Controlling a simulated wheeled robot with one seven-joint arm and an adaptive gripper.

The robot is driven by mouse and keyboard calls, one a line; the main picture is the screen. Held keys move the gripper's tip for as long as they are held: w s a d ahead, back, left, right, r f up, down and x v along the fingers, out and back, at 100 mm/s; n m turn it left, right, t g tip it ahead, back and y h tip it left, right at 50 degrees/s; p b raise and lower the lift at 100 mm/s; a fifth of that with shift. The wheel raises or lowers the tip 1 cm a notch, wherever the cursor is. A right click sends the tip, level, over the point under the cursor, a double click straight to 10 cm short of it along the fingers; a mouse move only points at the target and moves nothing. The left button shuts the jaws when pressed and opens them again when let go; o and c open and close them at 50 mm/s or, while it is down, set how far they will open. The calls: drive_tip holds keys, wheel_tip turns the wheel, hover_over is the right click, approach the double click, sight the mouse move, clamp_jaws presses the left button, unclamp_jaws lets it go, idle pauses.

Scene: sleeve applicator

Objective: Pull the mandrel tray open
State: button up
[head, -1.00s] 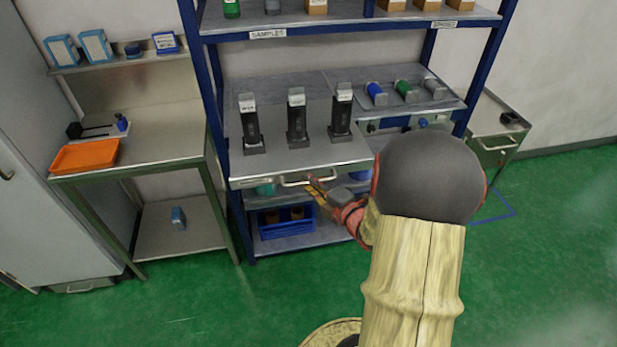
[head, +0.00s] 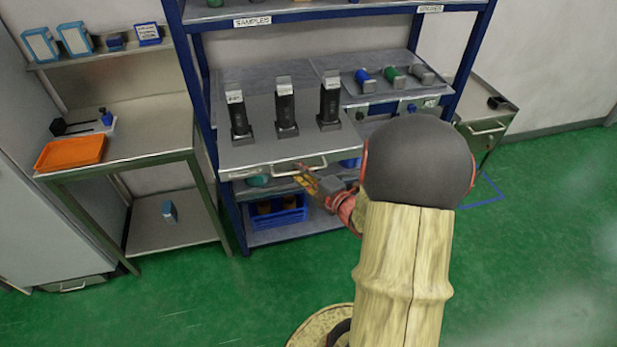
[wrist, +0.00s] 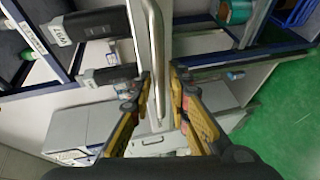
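The mandrel tray (head: 262,152) is a grey metal tray on the blue rack, with three upright black mandrels (head: 285,110) on it. Its front edge stands forward of the shelf section to its right. A bar handle (head: 312,165) runs along its front face. In the wrist view the handle (wrist: 154,50) runs upright down the middle. My gripper (head: 303,178) is at the handle. In the wrist view its yellow-and-black fingers (wrist: 161,78) are apart, one on each side of the bar, with a visible gap at the right finger. Finger contact at the left is unclear.
A blue crate (head: 277,213) sits on the shelf below. A steel bench (head: 150,140) with an orange tray (head: 70,153) stands at the left, a drawer cabinet (head: 487,125) at the right. Blue and green rollers (head: 393,78) lie beside the mandrels. The green floor (head: 540,260) is clear in front.

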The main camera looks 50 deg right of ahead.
drive_tip(key=v, duration=1.1)
drive_tip(key=shift+s, duration=0.35)
drive_tip(key=shift+w+r, duration=0.1)
